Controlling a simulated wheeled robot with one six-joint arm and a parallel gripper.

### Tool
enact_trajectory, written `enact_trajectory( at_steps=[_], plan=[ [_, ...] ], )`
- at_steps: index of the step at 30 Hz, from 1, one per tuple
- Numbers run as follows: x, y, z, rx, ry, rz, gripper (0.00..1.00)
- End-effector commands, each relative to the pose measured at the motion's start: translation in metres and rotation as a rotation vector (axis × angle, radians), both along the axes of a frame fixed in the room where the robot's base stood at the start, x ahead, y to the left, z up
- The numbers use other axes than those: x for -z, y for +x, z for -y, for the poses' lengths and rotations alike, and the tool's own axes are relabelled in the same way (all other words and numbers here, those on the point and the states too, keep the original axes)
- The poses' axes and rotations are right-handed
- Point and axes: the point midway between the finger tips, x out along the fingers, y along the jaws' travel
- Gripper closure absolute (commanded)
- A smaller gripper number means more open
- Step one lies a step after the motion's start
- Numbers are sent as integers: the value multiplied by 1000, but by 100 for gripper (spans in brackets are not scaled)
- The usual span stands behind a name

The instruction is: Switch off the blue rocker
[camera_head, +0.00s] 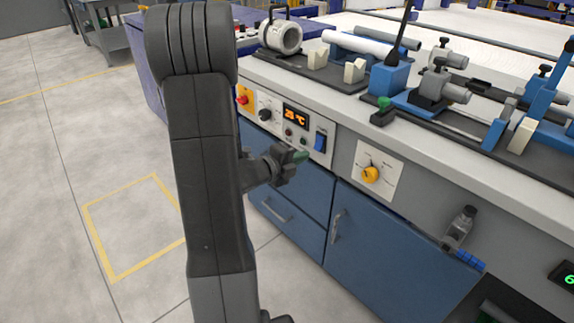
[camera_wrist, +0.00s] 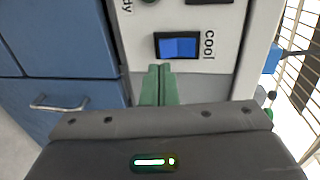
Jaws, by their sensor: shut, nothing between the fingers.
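The blue rocker (camera_head: 320,141) sits in a black frame at the right end of the white control panel. In the wrist view the rocker (camera_wrist: 179,46) lies on its side in the picture, with the label "COOL" to its right. My gripper (camera_head: 304,155) is close in front of the panel, at the left of the rocker and a little lower in the head view. In the wrist view its green fingers (camera_wrist: 160,69) are shut together and empty, their tips just below the rocker's frame. I cannot tell whether they touch the panel.
The panel also carries a yellow-and-red switch (camera_head: 242,95), a black knob (camera_head: 265,115) and a lit orange display (camera_head: 296,115). A yellow knob (camera_head: 370,174) is on a plate to the right. Blue cabinet doors (camera_head: 380,240) are below; clamps and pipes stand on the bench above.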

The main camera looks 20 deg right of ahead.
Motion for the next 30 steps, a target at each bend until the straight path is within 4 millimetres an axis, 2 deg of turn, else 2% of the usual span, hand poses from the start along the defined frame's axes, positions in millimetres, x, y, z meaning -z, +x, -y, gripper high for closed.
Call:
enact_trajectory(
  at_steps=[3, 9, 21, 27, 30],
  plan=[
    [6, 7, 19, 3, 0, 0, 100],
    [8, 14, 34, 0, 0, 0, 100],
    [8, 15, 36, -1, 0, 0, 100],
    [15, 18, 43, 1, -1, 1, 100],
    [11, 18, 42, 0, -1, 0, 100]
  ],
)
